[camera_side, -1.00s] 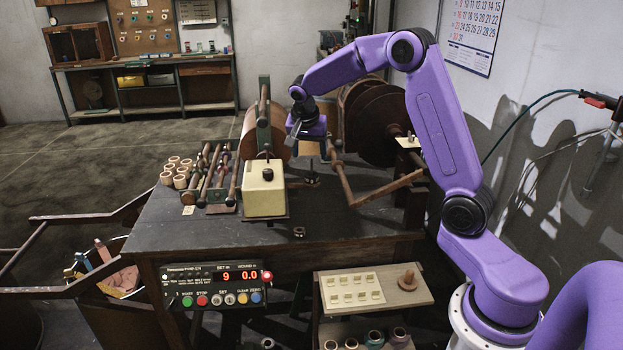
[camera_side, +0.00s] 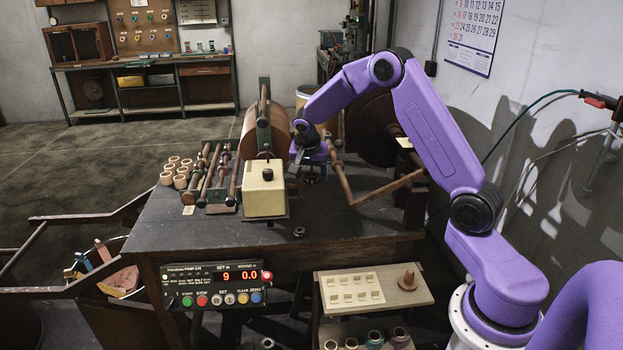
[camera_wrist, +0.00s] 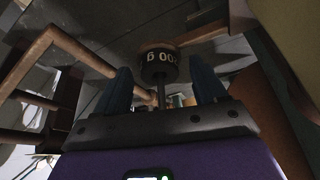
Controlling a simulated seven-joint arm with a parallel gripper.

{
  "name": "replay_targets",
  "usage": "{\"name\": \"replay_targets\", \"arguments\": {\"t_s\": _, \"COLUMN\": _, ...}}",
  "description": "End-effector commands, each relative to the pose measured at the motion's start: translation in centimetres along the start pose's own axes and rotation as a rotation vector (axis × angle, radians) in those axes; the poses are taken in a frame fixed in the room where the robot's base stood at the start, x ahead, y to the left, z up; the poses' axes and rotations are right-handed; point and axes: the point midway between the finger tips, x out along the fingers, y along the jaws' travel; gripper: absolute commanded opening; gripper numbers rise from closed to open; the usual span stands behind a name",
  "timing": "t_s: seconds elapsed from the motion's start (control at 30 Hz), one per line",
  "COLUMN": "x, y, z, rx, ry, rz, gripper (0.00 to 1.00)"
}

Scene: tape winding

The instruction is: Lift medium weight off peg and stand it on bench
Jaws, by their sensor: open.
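A dark cylindrical weight (camera_wrist: 160,66) with pale lettering that looks like an upside-down 200 g shows in the wrist view, on a thin upright rod or peg (camera_wrist: 162,97). My gripper (camera_wrist: 163,80) is open, with one blue-grey finger on each side of the weight; I cannot tell whether they touch it. In the side view my gripper (camera_side: 301,157) is low over the bench (camera_side: 345,215), just right of the large brown drum (camera_side: 262,130). The weight is small and mostly hidden there. No other weight shows clearly.
A cream block with a black knob (camera_side: 265,190) stands in front of the drum. Rollers (camera_side: 210,178) and several small spools (camera_side: 177,170) are at the left. The bench's front right is clear.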

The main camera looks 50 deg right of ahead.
Motion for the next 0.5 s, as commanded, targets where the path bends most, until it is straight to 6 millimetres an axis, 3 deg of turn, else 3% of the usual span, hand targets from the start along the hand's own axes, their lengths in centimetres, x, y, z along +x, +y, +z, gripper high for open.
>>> {"name": "replay_targets", "arguments": {"t_s": 0.07, "x": -0.02, "y": 0.00, "z": -0.01, "rx": 0.000, "ry": 0.000, "rz": 0.000, "gripper": 0.71}}
{"name": "replay_targets", "arguments": {"t_s": 0.27, "x": -0.04, "y": 0.00, "z": 0.00, "rx": 0.000, "ry": 0.000, "rz": 0.000, "gripper": 0.06}}
{"name": "replay_targets", "arguments": {"t_s": 0.5, "x": -0.10, "y": -0.02, "z": -0.04, "rx": 0.000, "ry": 0.000, "rz": 0.000, "gripper": 0.04}}
